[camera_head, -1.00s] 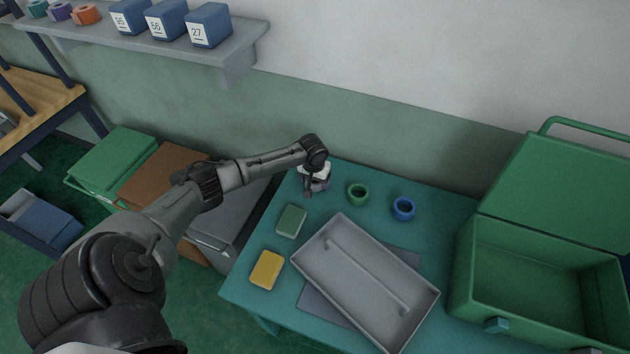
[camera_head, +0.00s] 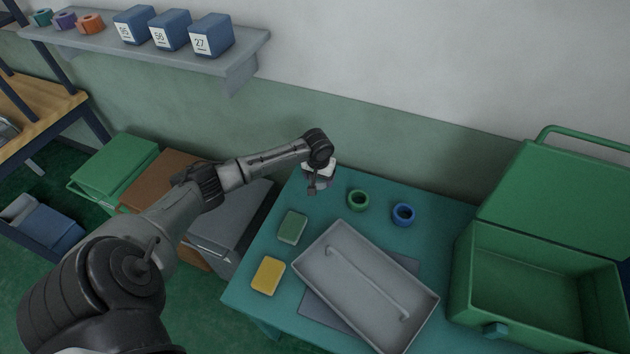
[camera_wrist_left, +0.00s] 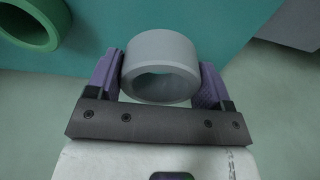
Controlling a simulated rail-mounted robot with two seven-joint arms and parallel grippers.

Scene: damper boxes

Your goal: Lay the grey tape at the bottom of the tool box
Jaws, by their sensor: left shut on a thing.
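The grey tape (camera_wrist_left: 160,48) is a thick ring held between the two purple fingers of my left gripper (camera_wrist_left: 161,75) in the left wrist view. In the head view my left gripper (camera_head: 314,186) is at the back left corner of the teal table, and the tape there is mostly hidden by the wrist. The green tool box (camera_head: 535,290) stands at the right end of the table with its lid (camera_head: 565,195) open. The visible part of its inside looks empty. My right gripper is not in view.
A green tape (camera_head: 358,200) and a blue tape (camera_head: 403,214) lie between gripper and tool box. A grey tray (camera_head: 365,285) with a handle bar lies in front. A green block (camera_head: 292,227) and a yellow block (camera_head: 268,275) lie left. A shelf (camera_head: 150,45) hangs above.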

